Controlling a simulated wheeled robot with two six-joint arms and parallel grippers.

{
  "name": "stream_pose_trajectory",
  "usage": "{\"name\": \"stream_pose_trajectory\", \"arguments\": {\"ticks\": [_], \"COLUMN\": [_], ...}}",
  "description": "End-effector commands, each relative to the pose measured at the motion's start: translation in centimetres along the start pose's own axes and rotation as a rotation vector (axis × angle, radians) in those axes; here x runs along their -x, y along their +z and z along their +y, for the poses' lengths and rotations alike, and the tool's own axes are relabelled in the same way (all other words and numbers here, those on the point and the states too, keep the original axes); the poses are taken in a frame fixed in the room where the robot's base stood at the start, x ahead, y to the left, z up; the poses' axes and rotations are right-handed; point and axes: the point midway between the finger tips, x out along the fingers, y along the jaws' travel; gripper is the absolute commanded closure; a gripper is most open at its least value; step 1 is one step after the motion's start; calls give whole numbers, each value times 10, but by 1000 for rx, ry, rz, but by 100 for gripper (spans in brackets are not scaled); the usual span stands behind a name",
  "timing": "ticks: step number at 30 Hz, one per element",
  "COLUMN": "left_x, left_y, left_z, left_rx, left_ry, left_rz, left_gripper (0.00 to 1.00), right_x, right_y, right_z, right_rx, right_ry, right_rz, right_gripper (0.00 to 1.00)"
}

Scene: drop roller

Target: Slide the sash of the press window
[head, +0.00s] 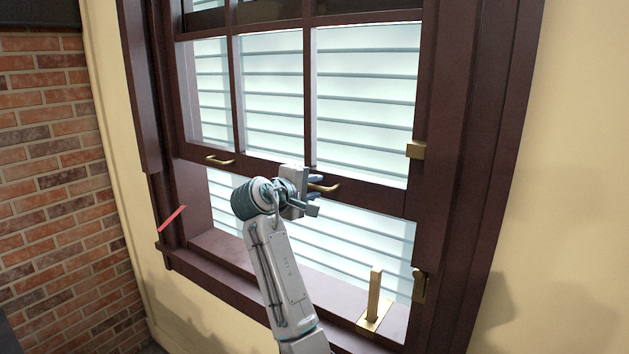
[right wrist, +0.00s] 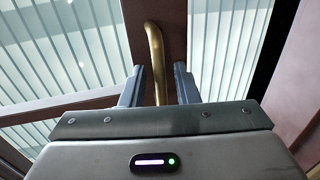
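The dark brown sash (head: 258,168) of the window has its bottom rail partway up the frame, with an opening below it. Two brass handles sit on that rail, a left one (head: 220,161) and a right one (head: 328,188). My right gripper (head: 317,193) is at the right handle. In the right wrist view the right handle (right wrist: 155,55) stands between the two fingers (right wrist: 160,86), which are apart with visible gaps on both sides. My left gripper is not in view.
A wooden upright piece (head: 374,293) stands on a brass plate on the sill at the lower right. Brass fittings (head: 416,150) sit on the right jamb. A red strip (head: 172,219) is at the lower left of the frame. A brick wall (head: 60,190) is on the left.

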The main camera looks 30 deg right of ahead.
Motion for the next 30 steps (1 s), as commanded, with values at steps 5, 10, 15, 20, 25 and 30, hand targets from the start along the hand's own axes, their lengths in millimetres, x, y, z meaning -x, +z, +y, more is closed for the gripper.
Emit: {"name": "stream_pose_trajectory", "arguments": {"ticks": [5,10,15,20,25,30], "left_x": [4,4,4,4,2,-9], "left_y": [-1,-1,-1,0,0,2], "left_z": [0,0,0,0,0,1], "left_rx": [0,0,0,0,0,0], "left_ry": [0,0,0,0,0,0], "left_rz": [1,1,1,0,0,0], "left_gripper": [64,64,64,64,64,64], "right_x": [-9,-9,-9,-9,-10,-15], "right_y": [0,0,0,0,0,0], "right_z": [0,-1,-1,-1,-5,-31], "right_rx": [-1,-1,-1,-1,0,4], "right_ry": [0,0,-1,-1,-2,-6], "right_rz": [1,1,1,1,1,0], "right_gripper": [72,72,94,100,100,100]}}
